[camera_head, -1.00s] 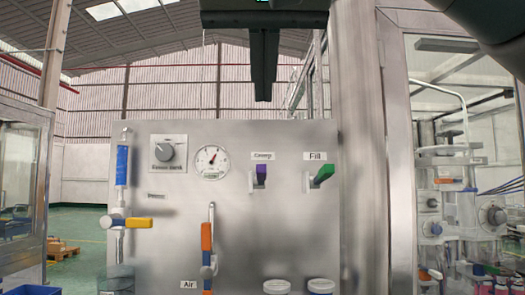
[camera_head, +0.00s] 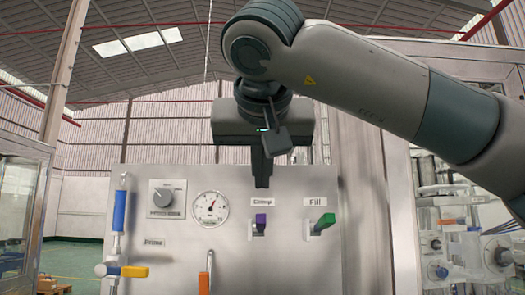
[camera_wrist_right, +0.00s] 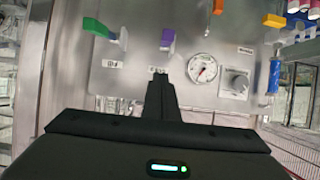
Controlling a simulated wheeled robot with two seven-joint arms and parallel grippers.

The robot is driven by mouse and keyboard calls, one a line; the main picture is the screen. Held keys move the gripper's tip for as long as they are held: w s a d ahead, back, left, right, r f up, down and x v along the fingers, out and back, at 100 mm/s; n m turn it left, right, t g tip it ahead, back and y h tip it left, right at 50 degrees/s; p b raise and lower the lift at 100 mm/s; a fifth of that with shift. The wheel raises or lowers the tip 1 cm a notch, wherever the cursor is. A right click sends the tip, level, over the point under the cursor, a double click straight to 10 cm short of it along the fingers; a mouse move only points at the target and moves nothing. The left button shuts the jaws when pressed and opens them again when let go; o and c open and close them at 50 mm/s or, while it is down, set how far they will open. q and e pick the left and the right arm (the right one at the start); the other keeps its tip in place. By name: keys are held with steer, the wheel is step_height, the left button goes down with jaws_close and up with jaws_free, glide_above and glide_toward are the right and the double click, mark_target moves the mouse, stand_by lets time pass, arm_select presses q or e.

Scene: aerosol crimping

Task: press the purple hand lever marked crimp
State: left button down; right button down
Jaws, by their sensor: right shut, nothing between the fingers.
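The purple crimp lever (camera_head: 260,223) is on the steel panel, under a label that reads as Crimp. It also shows in the right wrist view (camera_wrist_right: 167,38), upside down. My right gripper (camera_head: 262,184) is shut and empty, its fingers pointing down. In the head view the fingertips appear just above the lever and its label, with a gap between. In the right wrist view the shut fingers (camera_wrist_right: 160,76) reach toward the Crimp label, short of the lever. I see no contact. My left gripper is not in view.
The green Fill lever (camera_head: 323,223) is close on the right of the purple one. An orange handle (camera_head: 204,283) is below. A glass cabinet stands at right.

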mark_target(259, 226)
step_height(259, 226, down, 3)
steer(key=shift+w+f, duration=0.1)
steer(key=shift+s+f, duration=0.2)
steer(key=shift+f, duration=0.35)
